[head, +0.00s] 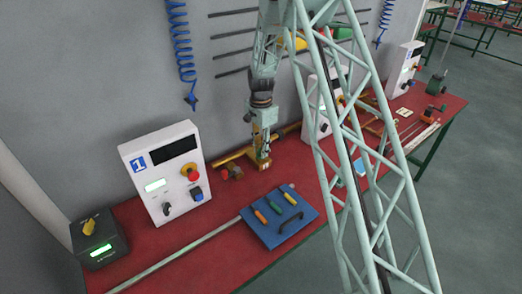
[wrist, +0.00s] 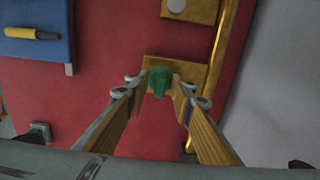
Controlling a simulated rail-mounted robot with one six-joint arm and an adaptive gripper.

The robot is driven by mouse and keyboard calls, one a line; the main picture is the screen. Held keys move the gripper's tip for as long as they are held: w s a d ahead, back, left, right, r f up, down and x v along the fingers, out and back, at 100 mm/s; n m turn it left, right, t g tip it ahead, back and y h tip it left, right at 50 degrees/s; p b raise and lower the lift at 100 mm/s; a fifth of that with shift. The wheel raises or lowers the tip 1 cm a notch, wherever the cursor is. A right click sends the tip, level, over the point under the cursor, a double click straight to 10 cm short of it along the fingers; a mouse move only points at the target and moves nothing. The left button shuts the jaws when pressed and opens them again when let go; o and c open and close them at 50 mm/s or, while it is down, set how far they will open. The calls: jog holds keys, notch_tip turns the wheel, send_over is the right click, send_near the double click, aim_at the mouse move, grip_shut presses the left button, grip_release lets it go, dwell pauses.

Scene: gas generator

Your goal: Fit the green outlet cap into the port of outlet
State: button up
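The green outlet cap (wrist: 159,84) is between the fingertips of my gripper (wrist: 160,88) in the wrist view, with a fingertip close against each side. Behind it is a brass block (wrist: 192,74) of the outlet, joined to a brass pipe (wrist: 223,45). The cap covers the part of the block where it overlaps, so the port is hidden and I cannot tell whether the cap is seated in it. In the head view my gripper (head: 263,160) points down at the brass pipework along the wall side of the red bench; the cap cannot be made out there.
A blue tray (head: 266,236) with coloured-handled tools lies in front of my gripper on the bench (head: 190,238). A control box marked 1 (head: 142,184) stands to the left, with a small dark box (head: 98,248) beyond. More boxes and pipework stand to the right.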

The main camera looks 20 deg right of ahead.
notch_tip(320, 180, up, 12)
dwell(0.8)
jog(key=shift+r, duration=0.1)
dwell(0.5)
